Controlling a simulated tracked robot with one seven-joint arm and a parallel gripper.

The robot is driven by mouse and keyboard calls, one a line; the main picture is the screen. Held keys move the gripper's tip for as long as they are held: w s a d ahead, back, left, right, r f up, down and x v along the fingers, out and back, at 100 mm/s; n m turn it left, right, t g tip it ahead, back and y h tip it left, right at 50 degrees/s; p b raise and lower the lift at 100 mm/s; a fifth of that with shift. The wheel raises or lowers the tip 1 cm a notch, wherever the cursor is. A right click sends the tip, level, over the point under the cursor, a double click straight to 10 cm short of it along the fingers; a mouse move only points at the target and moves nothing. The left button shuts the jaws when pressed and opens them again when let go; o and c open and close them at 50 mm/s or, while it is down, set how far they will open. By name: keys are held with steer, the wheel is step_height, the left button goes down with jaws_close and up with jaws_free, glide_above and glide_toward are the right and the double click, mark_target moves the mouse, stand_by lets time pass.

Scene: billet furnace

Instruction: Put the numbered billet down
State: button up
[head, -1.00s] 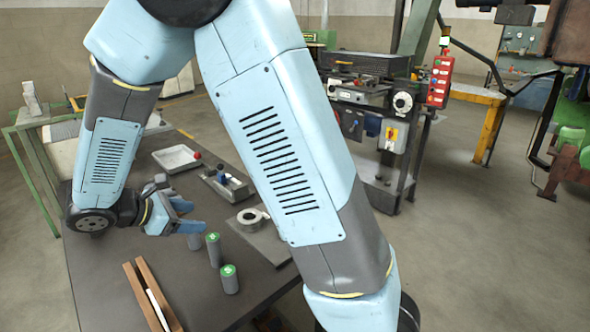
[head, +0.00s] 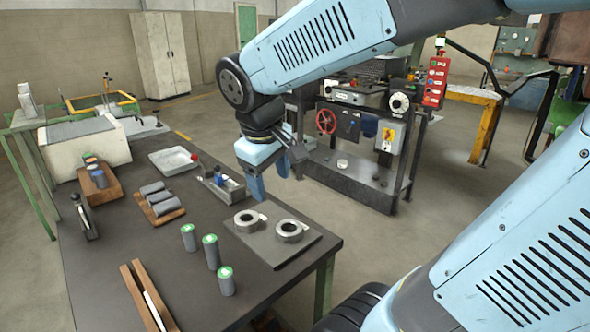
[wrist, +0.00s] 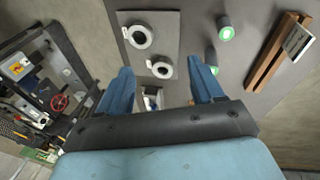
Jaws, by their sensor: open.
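Three grey cylindrical billets with green tops stand upright on the dark table: a left one (head: 189,238), a middle one (head: 211,252) and a front one (head: 226,281). Their numbers are too small to read. My gripper (head: 269,181) is open and empty, raised above the table's right side, to the right of the billets and apart from them. In the wrist view, nothing lies between my gripper's blue fingers (wrist: 160,72). That view shows one green top clearly (wrist: 225,33) and another partly behind a finger (wrist: 211,57).
A grey plate (head: 268,254) with two metal rings lies right of the billets. Wooden rails (head: 134,296) lie in front. A wooden rack (head: 171,215) holds several grey cylinders lying down. A white tray (head: 173,161) and a small fixture (head: 222,188) stand farther back.

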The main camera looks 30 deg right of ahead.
steer(key=s+d+r+m+t+y, duration=0.2)
steer(key=s+r+m+t, duration=0.1)
steer(key=s+m, duration=0.1)
steer(key=shift+s+d+r+m, duration=0.2)
steer(key=shift+s+d+m, duration=0.2)
steer(key=shift+s, duration=0.25)
steer(key=shift+s+a, duration=0.1)
steer(key=shift+c, duration=0.5)
stand_by(0.3)
